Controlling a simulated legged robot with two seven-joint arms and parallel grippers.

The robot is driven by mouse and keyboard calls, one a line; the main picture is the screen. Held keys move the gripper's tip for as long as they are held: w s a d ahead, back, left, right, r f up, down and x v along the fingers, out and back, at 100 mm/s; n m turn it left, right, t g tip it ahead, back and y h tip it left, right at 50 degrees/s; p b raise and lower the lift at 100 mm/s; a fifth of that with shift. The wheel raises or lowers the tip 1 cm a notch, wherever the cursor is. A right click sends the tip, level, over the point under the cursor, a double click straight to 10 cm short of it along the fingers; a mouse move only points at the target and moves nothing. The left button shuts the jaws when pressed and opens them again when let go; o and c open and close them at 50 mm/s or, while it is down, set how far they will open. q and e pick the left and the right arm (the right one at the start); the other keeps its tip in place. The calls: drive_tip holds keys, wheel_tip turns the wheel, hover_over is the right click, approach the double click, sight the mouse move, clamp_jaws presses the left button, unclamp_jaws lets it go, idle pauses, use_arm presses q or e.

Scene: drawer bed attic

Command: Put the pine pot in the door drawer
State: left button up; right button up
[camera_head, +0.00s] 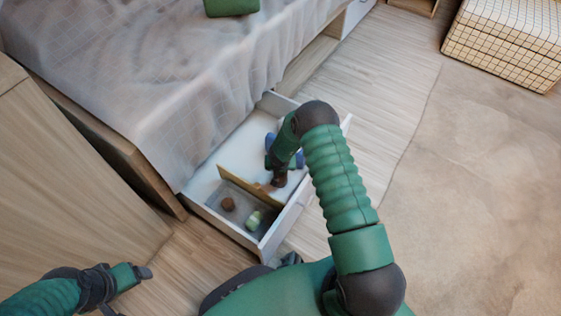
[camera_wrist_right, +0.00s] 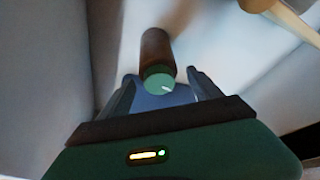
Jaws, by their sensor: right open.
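The white drawer (camera_head: 287,213) is pulled out from under the bed. A brown cylinder with a green end (camera_wrist_right: 156,58), which may be the pine pot, is in the right wrist view. It lies between or just beyond the fingertips of my right gripper (camera_wrist_right: 160,76). The fingers are apart, with a gap beside the cylinder. In the head view my right arm reaches down into the drawer's far compartment and hides most of that gripper; a small brown thing (camera_head: 279,180) shows beside it. My left gripper (camera_head: 130,291) is open and empty at the lower left, outside the drawer.
A wooden divider (camera_head: 236,179) splits the drawer. Its near compartment holds a brown round thing (camera_head: 228,203) and a pale green thing (camera_head: 254,221). The bed (camera_head: 150,60) stands above, with a green object (camera_head: 232,6) on it.

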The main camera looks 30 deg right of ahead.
drive_tip(key=p+v, duration=0.2)
drive_tip(key=v, duration=0.3)
drive_tip(key=shift+r, duration=0.35)
drive_tip(key=s+a+r+n+t+y, duration=0.1)
drive_tip(key=s+a+r+n+y, duration=0.1)
drive_tip(key=a+r, duration=0.6)
drive_tip(key=s+a+r+n+y, duration=0.1)
drive_tip(key=s+a+r+n, duration=0.3)
drive_tip(key=r, duration=0.8)
use_arm(q)
drive_tip(key=v, duration=0.3)
drive_tip(key=shift+w+r, duration=0.15)
drive_tip(key=shift+w, duration=0.15)
use_arm(e)
drive_tip(key=s+a+r+g, duration=0.1)
drive_tip(key=s+r, duration=0.2)
drive_tip(key=s, duration=0.3)
drive_tip(key=s+a+r+n+g, duration=0.1)
drive_tip(key=s+a+r, duration=0.1)
drive_tip(key=s+r, duration=0.2)
drive_tip(key=s, duration=0.3)
drive_tip(key=shift+s+a, duration=0.2)
